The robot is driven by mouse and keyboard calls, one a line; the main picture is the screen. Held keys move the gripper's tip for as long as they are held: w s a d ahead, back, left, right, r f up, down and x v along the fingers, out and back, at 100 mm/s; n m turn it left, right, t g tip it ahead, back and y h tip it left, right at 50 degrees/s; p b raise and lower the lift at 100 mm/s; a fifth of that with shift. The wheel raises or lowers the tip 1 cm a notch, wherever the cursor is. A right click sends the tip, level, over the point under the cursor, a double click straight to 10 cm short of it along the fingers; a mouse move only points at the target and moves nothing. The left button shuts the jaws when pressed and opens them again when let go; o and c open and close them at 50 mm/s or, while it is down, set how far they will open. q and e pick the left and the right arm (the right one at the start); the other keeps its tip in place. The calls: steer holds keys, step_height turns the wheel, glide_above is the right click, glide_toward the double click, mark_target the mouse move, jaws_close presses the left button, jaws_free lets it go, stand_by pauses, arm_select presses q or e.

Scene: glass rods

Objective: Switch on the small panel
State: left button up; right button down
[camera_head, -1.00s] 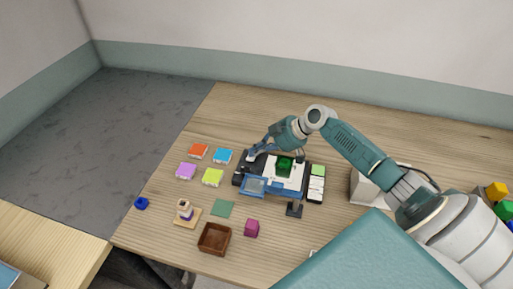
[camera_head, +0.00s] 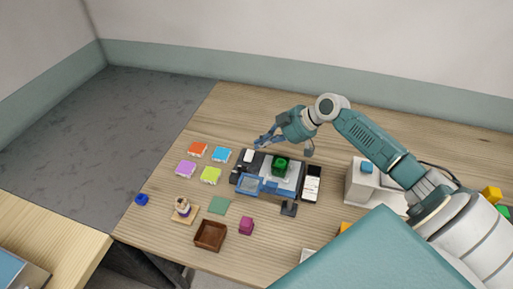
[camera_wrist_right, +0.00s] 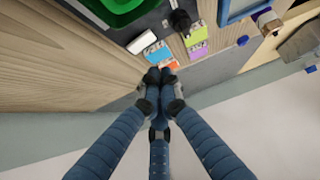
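A dark device (camera_head: 240,180) stands on the wooden table, with a pale grey plate under a green block (camera_head: 282,165). A small panel (camera_head: 312,185) at its right end shows white with dark edges, with no green lit area. A white switch-like piece (camera_head: 249,156) is at its left end; a white piece also shows in the right wrist view (camera_wrist_right: 141,42). My right gripper (camera_head: 259,144) is just behind and above that white piece, apart from it. Its fingers (camera_wrist_right: 160,75) are together and empty. My left gripper is not in view.
Orange (camera_head: 198,149), blue (camera_head: 222,154), purple (camera_head: 186,168) and lime (camera_head: 210,175) pieces lie left of the device. A brown tray (camera_head: 198,237), a magenta cube (camera_head: 246,226) and a green mat (camera_head: 219,205) are in front. A white box (camera_head: 357,185) stands right.

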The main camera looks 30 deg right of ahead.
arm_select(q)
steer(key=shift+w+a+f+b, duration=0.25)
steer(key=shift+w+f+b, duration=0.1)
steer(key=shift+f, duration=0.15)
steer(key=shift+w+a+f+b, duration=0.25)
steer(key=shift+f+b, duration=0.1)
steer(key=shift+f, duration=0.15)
arm_select(e)
steer(key=v, duration=0.5)
steer(key=shift+s+a+r, duration=0.15)
steer(key=shift+a+r, duration=0.05)
steer(key=shift+r, duration=0.15)
arm_select(q)
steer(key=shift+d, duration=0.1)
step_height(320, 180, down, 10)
steer(key=b, duration=1)
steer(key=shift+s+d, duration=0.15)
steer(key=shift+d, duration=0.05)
arm_select(e)
steer(key=shift+w+d+r+n+t+h, duration=0.3)
steer(key=shift+d+r+t+h, duration=0.05)
steer(key=shift+d+t+h, duration=0.1)
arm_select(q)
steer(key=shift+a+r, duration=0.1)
arm_select(e)
steer(key=shift+w+a, duration=0.1)
